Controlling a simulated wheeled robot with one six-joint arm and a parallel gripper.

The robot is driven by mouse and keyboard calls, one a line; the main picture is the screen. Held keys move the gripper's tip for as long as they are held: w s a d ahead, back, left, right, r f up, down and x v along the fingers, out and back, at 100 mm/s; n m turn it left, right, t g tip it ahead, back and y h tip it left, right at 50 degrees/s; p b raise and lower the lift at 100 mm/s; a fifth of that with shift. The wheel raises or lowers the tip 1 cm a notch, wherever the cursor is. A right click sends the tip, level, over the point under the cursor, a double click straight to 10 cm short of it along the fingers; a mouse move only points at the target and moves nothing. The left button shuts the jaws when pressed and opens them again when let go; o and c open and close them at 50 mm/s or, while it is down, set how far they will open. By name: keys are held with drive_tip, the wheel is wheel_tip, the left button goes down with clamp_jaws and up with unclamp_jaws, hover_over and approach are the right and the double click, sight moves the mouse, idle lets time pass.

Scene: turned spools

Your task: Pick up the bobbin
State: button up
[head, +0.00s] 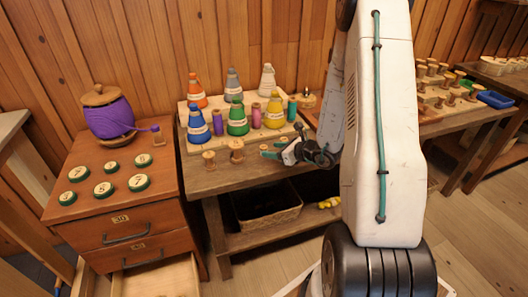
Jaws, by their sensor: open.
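Two small wooden bobbins stand on the wooden bench (215,183) near its front edge: a left bobbin (209,160) and a right bobbin (237,150). Another small bobbin (158,137) stands on the cabinet top beside purple thread. I cannot tell which one the task names. My gripper (267,151), with teal fingertips, is low over the bench, just right of the right bobbin. Its fingers point left towards that bobbin, are open, and appear empty and apart from it. My own arm hides the bench's right end.
Behind the bobbins, a pale rack holds several thread cones, including a blue cone (198,126) and a green cone (237,119). The cabinet (130,215) on the left carries a large purple spool (108,113) and several numbered discs. A basket (267,208) sits on the shelf below.

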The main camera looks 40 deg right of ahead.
sight(267, 149)
drive_tip(key=x, duration=0.5)
drive_tip(key=shift+w+a+f, duration=0.1)
drive_tip(key=c, duration=1)
drive_tip(key=shift+c, duration=0.2)
